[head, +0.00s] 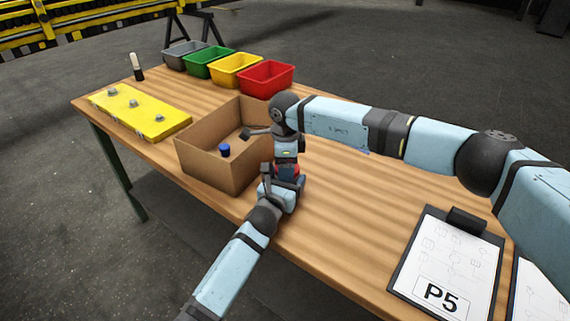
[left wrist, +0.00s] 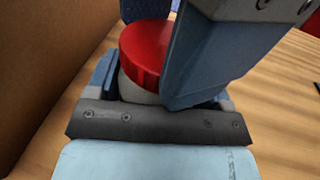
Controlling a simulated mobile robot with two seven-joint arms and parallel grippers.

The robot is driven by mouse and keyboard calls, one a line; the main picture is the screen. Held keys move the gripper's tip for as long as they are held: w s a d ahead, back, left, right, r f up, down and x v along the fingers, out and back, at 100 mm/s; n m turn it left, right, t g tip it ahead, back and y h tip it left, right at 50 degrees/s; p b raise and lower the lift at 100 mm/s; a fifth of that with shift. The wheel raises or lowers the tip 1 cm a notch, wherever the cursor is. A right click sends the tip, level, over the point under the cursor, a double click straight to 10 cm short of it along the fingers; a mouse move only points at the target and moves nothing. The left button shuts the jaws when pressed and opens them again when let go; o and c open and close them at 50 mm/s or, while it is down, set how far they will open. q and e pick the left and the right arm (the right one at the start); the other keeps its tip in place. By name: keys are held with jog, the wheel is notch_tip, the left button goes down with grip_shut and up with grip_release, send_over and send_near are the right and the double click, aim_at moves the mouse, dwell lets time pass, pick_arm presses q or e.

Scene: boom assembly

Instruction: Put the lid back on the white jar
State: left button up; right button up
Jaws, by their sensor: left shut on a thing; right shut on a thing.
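The red lid (left wrist: 147,50) sits at the mouth of the white jar (left wrist: 140,88) in the left wrist view. No gap shows between them; whether it is fastened I cannot tell. Most of the jar is hidden by the grippers. My left gripper (head: 284,183) is shut on the jar and holds it upright beside the cardboard box. My right gripper (head: 288,166) comes from above and is shut on the lid, its fingers on either side. In the head view only a little red of the lid (head: 289,171) shows between the grippers.
The open cardboard box (head: 207,175) is just left of the grippers, with a blue-capped item (head: 224,150) inside. Grey, green, yellow and red bins (head: 266,78) line the back. A yellow board (head: 135,110) lies left. A clipboard (head: 447,262) lies at front right; bare wood lies between.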

jog(key=shift+r, duration=0.45)
dwell(0.9)
jog(key=shift+f, duration=0.5)
